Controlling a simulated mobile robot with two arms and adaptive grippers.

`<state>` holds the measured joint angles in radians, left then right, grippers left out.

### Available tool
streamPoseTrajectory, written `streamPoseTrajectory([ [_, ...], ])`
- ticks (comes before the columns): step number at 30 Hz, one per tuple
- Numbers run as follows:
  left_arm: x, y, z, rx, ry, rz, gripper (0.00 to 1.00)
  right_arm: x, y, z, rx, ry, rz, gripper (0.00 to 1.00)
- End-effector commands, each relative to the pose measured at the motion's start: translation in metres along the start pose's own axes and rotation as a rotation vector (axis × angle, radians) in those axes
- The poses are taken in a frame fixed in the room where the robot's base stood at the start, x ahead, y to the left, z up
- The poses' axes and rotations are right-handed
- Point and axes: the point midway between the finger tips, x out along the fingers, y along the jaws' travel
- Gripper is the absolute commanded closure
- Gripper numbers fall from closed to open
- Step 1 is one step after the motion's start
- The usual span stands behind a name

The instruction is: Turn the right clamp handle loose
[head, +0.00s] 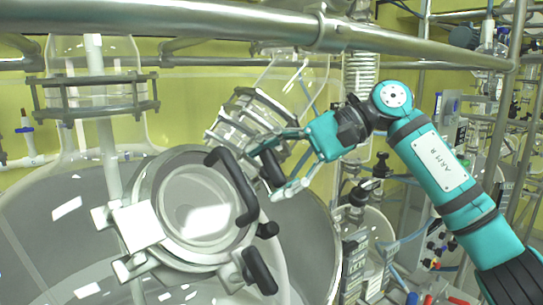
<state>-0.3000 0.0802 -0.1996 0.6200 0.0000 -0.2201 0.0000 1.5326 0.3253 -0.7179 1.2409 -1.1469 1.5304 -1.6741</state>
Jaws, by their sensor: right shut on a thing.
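The reactor's round lid (195,212) is a metal-rimmed glass port with a curved black bar handle (236,185) on its right side. The right clamp handle, a black grip (270,166), stands at the lid's upper right. My right gripper (279,165) reaches in from the right and is shut on this black grip, with one finger above it and one below. The fingers partly hide where the grip joins its clamp. Another black clamp handle (260,271) sits at the lid's lower right, apart from the gripper. My left gripper is not in view.
A metal rail (180,18) crosses above. A glass condenser part with a metal flange (245,118) stands close behind the gripper. A flanged glass neck (95,95) stands at left. Frames, valves and tubing crowd the right behind my arm.

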Motion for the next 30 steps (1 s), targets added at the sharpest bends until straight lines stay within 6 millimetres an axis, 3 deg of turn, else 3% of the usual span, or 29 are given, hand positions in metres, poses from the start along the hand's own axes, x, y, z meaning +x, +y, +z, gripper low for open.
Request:
streamPoseTrajectory([
  [9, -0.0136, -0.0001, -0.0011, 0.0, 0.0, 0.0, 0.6, -0.0028, -0.0046, 0.0017, -0.099, 0.004, 0.065, 0.67],
  [25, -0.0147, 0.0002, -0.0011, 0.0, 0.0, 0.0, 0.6, -0.0023, -0.0035, 0.0015, -0.119, 0.004, 0.08, 0.67],
  [26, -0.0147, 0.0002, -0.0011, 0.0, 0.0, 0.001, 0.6, -0.0023, -0.0035, 0.0015, -0.119, 0.004, 0.08, 0.34],
  [30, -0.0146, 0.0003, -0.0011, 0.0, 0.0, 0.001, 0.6, -0.0019, -0.0027, 0.0012, -0.117, 0.003, 0.082, 0.15],
])
